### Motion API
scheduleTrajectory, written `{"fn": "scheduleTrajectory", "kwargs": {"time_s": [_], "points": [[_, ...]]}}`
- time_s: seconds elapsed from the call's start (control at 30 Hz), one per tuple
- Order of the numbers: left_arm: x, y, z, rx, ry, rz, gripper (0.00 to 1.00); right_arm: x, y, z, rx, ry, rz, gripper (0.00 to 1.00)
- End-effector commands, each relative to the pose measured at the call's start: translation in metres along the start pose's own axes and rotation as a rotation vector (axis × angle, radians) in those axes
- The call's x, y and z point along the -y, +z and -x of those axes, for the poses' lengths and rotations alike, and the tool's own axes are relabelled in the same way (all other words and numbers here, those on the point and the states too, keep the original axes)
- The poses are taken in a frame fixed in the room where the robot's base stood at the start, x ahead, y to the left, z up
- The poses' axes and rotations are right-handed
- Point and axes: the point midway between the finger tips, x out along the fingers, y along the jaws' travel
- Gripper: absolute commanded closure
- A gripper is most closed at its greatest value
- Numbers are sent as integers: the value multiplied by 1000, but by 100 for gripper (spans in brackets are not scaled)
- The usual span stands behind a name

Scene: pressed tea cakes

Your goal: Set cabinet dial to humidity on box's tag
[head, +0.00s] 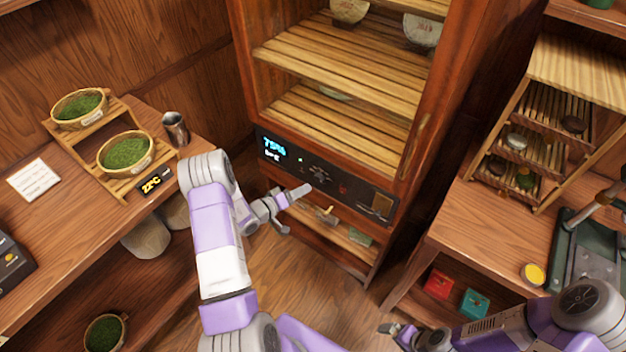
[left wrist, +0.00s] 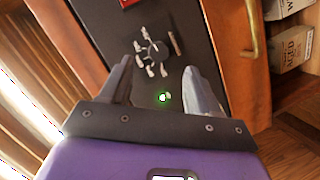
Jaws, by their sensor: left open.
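The cabinet (head: 273,128) has a dark control panel with a display (head: 274,147) reading about 75%, with a smaller unclear line below. Its dial (head: 319,174) is a knob with pale marks around it; it also shows in the left wrist view (left wrist: 153,52). My left gripper (head: 294,210) is open in front of the panel, just below the dial. In the left wrist view its fingers (left wrist: 160,78) are spread, with the dial beyond them and nothing between. My right gripper (head: 396,333) is at the bottom edge, its jaws unclear. No humidity tag is readable.
Packages (left wrist: 293,50), one with "AGED" lettering, are on the right in the left wrist view. A small green box (head: 360,237) lies on the cabinet's lower shelf. A left table (head: 80,240) holds tea baskets; a right table (head: 480,225) holds a rack.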

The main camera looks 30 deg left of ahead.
Motion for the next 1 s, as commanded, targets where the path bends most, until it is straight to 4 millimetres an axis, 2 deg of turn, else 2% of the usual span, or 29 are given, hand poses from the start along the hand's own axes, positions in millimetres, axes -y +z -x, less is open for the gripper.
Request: {"fn": "scheduleTrajectory", "kwargs": {"time_s": [0.1, 0.4, 0.53, 0.9, 1.0], "points": [[1, -8, -7, -30, 2, -21, 38, 0, 0, 0, 0, 0, 0, 0], [1, -8, -54, -27, 2, -19, 38, -2, 0, -4, 0, 0, 0, 0], [1, -8, -68, -26, 2, -19, 38, -2, 0, -5, 0, 0, 0, 0], [1, -9, -74, -26, 1, -16, 38, -2, 0, -5, 0, 0, 0, 0], [1, -9, -74, -26, 1, -17, 54, -2, 0, -5, 0, 0, 0, 0]]}}
